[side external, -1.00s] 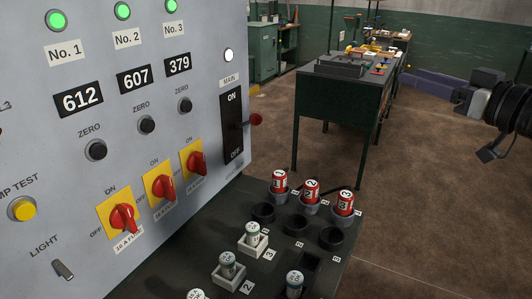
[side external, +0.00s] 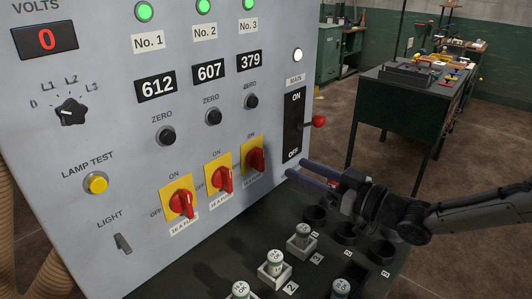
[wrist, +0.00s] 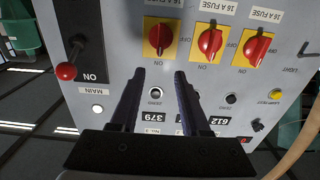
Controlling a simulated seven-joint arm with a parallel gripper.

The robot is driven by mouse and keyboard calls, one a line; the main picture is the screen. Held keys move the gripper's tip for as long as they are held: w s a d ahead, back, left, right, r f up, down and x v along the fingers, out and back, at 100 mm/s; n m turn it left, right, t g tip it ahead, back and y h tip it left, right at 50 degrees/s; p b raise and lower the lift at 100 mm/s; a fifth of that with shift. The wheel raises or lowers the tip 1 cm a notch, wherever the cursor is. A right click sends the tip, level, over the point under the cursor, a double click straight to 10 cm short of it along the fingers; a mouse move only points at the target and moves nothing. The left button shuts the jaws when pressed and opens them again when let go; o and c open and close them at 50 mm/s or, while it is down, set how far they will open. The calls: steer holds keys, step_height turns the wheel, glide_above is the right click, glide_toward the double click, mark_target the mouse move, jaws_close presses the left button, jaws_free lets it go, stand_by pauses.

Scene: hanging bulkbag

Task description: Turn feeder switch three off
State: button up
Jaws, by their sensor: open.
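Feeder switch three (side external: 255,158) is the rightmost of three red rotary knobs on yellow plates on the grey panel. It also shows in the wrist view (wrist: 160,36), upside down, its grip roughly in line with the ON mark. Switch two (side external: 222,179) and switch one (side external: 182,203) sit to its left, with similar grips. My gripper (side external: 296,168) is open and empty, right of switch three and apart from it. In the wrist view my gripper's fingertips (wrist: 160,72) lie just below switch three in the picture, spread about as wide as its plate.
The main switch's red-knobbed lever (side external: 318,121) sticks out close above my fingers. A dark shelf (side external: 215,262) with fuses in holders (side external: 275,262) and empty round sockets (side external: 315,216) lies below. The No. 3 lamp (side external: 248,4) is lit green. A green bench stands behind.

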mark_target(263, 154)
steer(key=x, duration=1)
steer(key=shift+w+a, duration=0.15)
jaws_close()
steer(key=shift+f, duration=0.15)
